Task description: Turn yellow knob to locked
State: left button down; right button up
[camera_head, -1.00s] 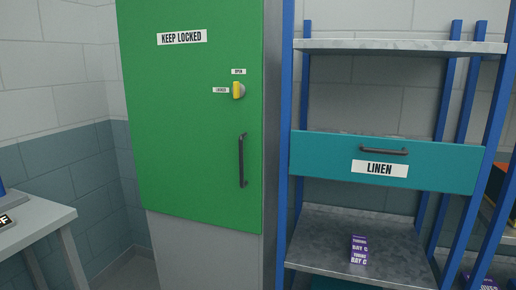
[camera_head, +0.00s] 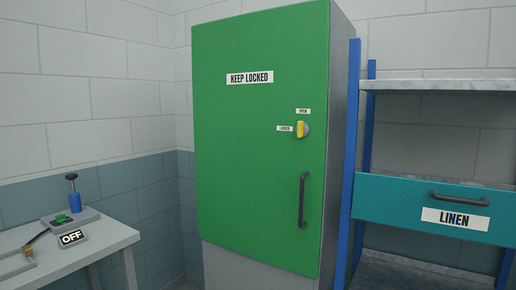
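The yellow knob (camera_head: 300,129) is on the upper right of a green cabinet door (camera_head: 250,180), on a round grey base. Its yellow bar stands upright, in line with the OPEN label (camera_head: 303,111) above it. The LOCKED label (camera_head: 285,128) is to the left of the knob. A KEEP LOCKED sign (camera_head: 250,77) is higher on the door, and a dark vertical handle (camera_head: 303,200) is below the knob. The door looks closed. Neither of my grippers is in view.
A blue-framed shelf with a teal LINEN drawer (camera_head: 430,210) stands right of the cabinet. A grey table (camera_head: 110,243) at left holds a device with a blue part (camera_head: 74,203), a green button (camera_head: 60,218) and an OFF sign (camera_head: 72,238).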

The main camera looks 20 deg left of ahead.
aim_at(302, 130)
jog(key=u, duration=1.6)
jog(key=i, duration=1.4)
jog(key=z, duration=1.4)
